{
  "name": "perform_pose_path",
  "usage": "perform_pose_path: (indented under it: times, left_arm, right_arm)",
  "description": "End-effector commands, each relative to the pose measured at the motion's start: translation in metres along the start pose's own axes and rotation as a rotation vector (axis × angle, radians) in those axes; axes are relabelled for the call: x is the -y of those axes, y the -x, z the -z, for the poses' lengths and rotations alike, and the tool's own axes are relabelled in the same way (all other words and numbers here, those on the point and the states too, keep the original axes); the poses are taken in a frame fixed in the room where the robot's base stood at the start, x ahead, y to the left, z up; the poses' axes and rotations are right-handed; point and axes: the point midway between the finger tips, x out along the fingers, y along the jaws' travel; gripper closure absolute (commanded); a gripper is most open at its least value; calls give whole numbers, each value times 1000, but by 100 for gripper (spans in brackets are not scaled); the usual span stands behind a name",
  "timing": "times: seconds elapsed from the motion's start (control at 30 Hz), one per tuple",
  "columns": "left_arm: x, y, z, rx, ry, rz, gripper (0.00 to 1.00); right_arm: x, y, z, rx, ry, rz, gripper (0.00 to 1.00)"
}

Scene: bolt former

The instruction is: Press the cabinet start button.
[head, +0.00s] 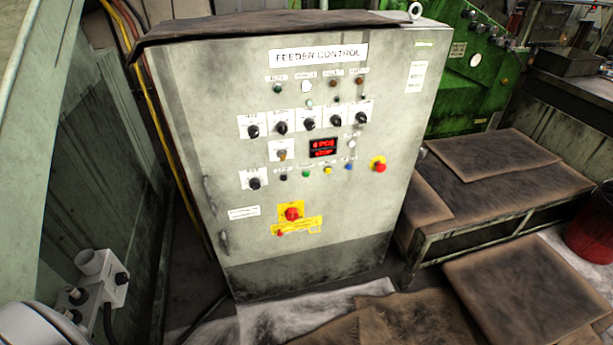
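A grey control cabinet (345,230) labelled "FEEDER CONTROL" stands upright in the middle of the head view, its front facing me. A row of small push buttons runs below its red-lit display (323,148): a black button (283,178), a green button (306,174), a yellow button (327,170) and a blue button (348,167). The small labels above them are too blurred to read, so I cannot confirm which one is marked start. Nothing covers these buttons. Neither of my grippers shows in this view.
A red emergency stop (380,167) sits right of the buttons, and a red rotary switch (292,214) below. Black selector knobs (309,125) line the panel above. A low bench (480,236) with brown mats stands right. Green machinery (468,85) is behind. Mats cover the floor in front.

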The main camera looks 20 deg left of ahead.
Motion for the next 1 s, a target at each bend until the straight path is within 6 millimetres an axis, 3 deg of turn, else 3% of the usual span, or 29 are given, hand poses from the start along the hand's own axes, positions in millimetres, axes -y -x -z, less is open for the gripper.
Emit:
perform_pose_path:
  times: [0.2, 1.0]
  left_arm:
    - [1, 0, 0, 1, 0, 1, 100]
    - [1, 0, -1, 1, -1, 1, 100]
  right_arm:
    - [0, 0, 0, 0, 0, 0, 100]
    - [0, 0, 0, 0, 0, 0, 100]
